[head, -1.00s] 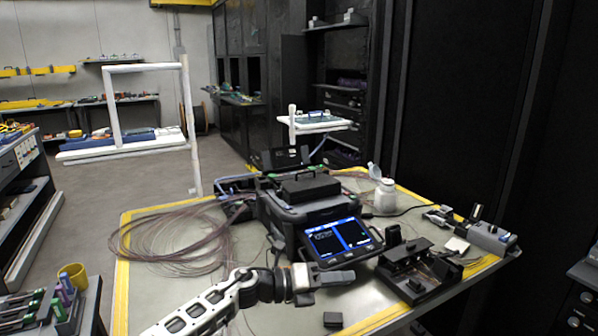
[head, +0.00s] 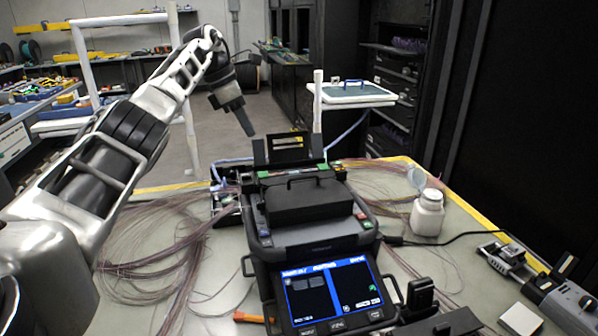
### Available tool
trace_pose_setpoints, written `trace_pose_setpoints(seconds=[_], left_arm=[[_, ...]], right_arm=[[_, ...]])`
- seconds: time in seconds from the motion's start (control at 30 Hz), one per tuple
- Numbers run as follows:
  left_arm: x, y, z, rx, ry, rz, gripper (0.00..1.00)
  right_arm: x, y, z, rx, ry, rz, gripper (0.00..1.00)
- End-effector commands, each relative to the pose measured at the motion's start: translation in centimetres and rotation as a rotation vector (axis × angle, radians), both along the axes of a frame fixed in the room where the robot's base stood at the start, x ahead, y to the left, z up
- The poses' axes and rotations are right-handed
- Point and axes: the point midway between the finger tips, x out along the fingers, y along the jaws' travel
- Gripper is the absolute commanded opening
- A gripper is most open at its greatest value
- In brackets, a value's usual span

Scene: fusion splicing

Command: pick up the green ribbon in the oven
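The fusion splicer (head: 317,247) stands on the table in the middle of the head view, its screen lit blue. At its back, beyond the closed dark cover (head: 301,199), is the oven area (head: 290,171) with a raised dark lid (head: 289,148). Small green patches (head: 323,167) show at the oven's ends; I cannot tell which belong to the ribbon. My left gripper (head: 248,130) hangs above and behind the splicer's left rear, pointing down, apart from the oven. Its fingers overlap from this side, so their opening is unclear.
Loose fiber coils (head: 150,250) lie left of the splicer. A white bottle (head: 427,213) stands at its right, near a black cable (head: 450,241). Small tools (head: 505,258) lie at the right edge. A white stand with a tray (head: 352,98) is beyond the table.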

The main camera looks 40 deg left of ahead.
Motion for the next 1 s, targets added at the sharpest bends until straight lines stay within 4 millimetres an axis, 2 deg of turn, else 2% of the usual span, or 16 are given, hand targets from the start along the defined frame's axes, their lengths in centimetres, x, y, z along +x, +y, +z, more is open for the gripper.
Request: trace_pose_setpoints(seconds=[0.03, 0.1, 0.3, 0.57, 0.8, 1.0], left_arm=[[0.4, -0.4, -1.4, 0.000, 0.004, -0.003, 0.16], [0.9, -0.8, -2.8, -0.002, 0.003, -0.002, 0.16], [2.0, -1.7, -6.0, -0.001, 0.001, -0.002, 0.16], [2.6, -2.2, -7.6, -0.002, -0.002, -0.001, 0.16], [3.6, -3.1, -10.9, -0.005, -0.001, 0.000, 0.16], [3.9, -3.3, -11.9, -0.001, -0.003, -0.001, 0.16]], right_arm=[[-0.1, 0.1, -0.3, 0.001, 0.003, 0.001, 0.16], [-0.2, 0.2, -0.4, 0.003, 0.007, 0.002, 0.16], [-0.3, 0.2, -0.2, 0.005, 0.007, 0.002, 0.16], [-0.2, 0.3, 0.2, 0.007, 0.001, 0.001, 0.16], [0.1, 0.2, 0.9, 0.007, -0.011, 0.000, 0.16], [0.4, 0.2, 0.9, 0.006, -0.014, -0.002, 0.16]])
